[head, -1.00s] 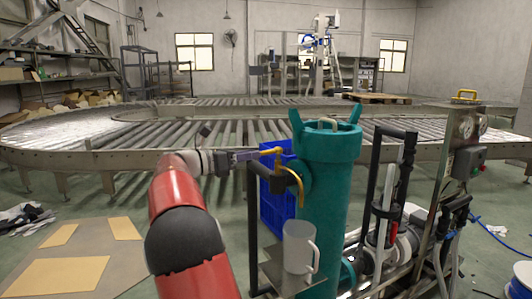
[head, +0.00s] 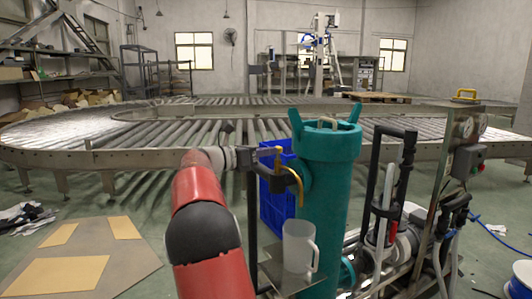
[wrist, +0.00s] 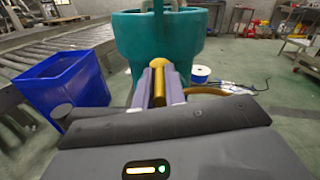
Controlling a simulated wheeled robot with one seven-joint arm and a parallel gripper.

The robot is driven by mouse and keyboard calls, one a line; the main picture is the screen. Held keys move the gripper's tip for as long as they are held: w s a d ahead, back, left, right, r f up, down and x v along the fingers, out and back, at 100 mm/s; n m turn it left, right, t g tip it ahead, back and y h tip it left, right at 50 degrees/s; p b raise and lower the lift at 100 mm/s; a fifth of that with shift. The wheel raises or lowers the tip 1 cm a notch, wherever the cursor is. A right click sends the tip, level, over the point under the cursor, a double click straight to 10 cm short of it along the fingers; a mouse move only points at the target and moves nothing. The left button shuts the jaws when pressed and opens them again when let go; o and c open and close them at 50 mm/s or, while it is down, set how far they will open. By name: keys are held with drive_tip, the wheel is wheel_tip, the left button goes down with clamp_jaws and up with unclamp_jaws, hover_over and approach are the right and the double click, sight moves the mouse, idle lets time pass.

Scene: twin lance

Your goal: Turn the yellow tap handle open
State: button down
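The yellow tap handle (head: 270,151) is on a yellow tap at the left side of a teal cylinder (head: 327,200), in the head view. My gripper (head: 267,154) reaches it from the left. In the wrist view, the two pale fingers of my gripper (wrist: 159,86) stand close together with yellow metal between them, and they look shut on the handle. The rounded yellow top (wrist: 160,64) shows just beyond the fingertips. The curved yellow spout (head: 299,187) hangs below the handle. The fingers hide part of the handle.
A translucent mug (head: 298,246) stands on a small shelf under the spout. A blue crate (head: 277,212) is behind the tap. Black posts and pipes (head: 385,180) stand right of the cylinder. A roller conveyor (head: 90,155) runs behind; the floor at left has a flat board (head: 85,232).

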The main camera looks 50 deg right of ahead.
sight(279, 150)
drive_tip(key=shift+s+t, duration=0.1)
drive_tip(key=shift+t, duration=0.2)
drive_tip(key=shift+s+d+n+t+y+b, duration=0.35)
drive_tip(key=shift+s+n+t+y+b, duration=0.85)
drive_tip(key=shift+n+t+b, duration=1.9)
drive_tip(key=shift+s+d+n+t+y+b, duration=0.35)
drive_tip(key=shift+n+t+y+b, duration=1.8)
drive_tip(key=shift+t, duration=1.8)
drive_tip(key=shift+s+d+n+t+y+b, duration=0.35)
drive_tip(key=shift+s+n+t+y+b, duration=0.75)
drive_tip(key=shift+n+t+b, duration=2)
drive_tip(key=shift+w+t+y+p, duration=0.3)
drive_tip(key=shift+t+y+p, duration=0.2)
drive_tip(key=shift+p, duration=0.2)
drive_tip(key=c, duration=1.5)
unclamp_jaws()
drive_tip(key=shift+o, duration=0.2)
drive_tip(key=v, duration=0.7)
drive_tip(key=shift+s+a, duration=0.15)
drive_tip(key=shift+s, duration=0.2)
